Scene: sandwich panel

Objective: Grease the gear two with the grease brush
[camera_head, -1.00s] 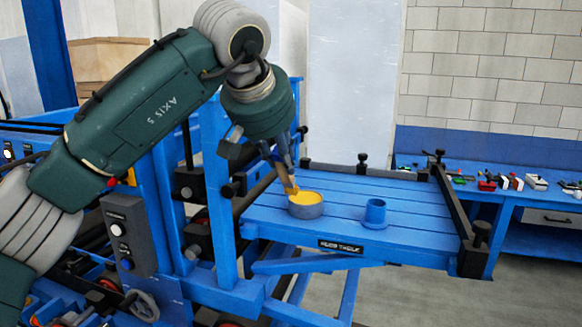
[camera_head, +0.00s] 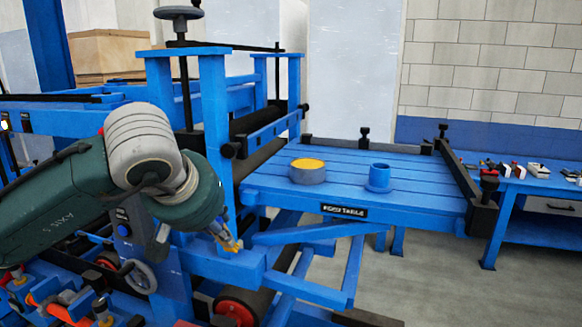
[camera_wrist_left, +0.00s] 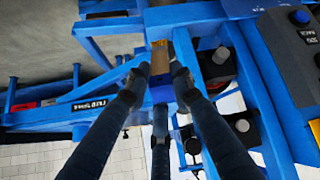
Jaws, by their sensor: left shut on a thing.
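My left gripper (camera_head: 218,233) is shut on the grease brush (camera_head: 233,243), whose tip is yellow. It hangs in front of the blue machine frame, left of and lower than the feed table (camera_head: 430,192). In the left wrist view the brush (camera_wrist_left: 159,58) sits between the dark fingers (camera_wrist_left: 158,97), pointing away from me toward blue beams. The round grease pot (camera_head: 307,174), with yellow grease, stands on the feed table. I cannot make out which part is gear two. My right gripper is not in view.
An empty blue cup-like holder (camera_head: 379,180) stands right of the pot. A blue upright (camera_head: 215,130) and rollers rise behind my gripper. A red-ended roller (camera_head: 238,308) lies below. A side bench (camera_head: 525,185) with small items is at right.

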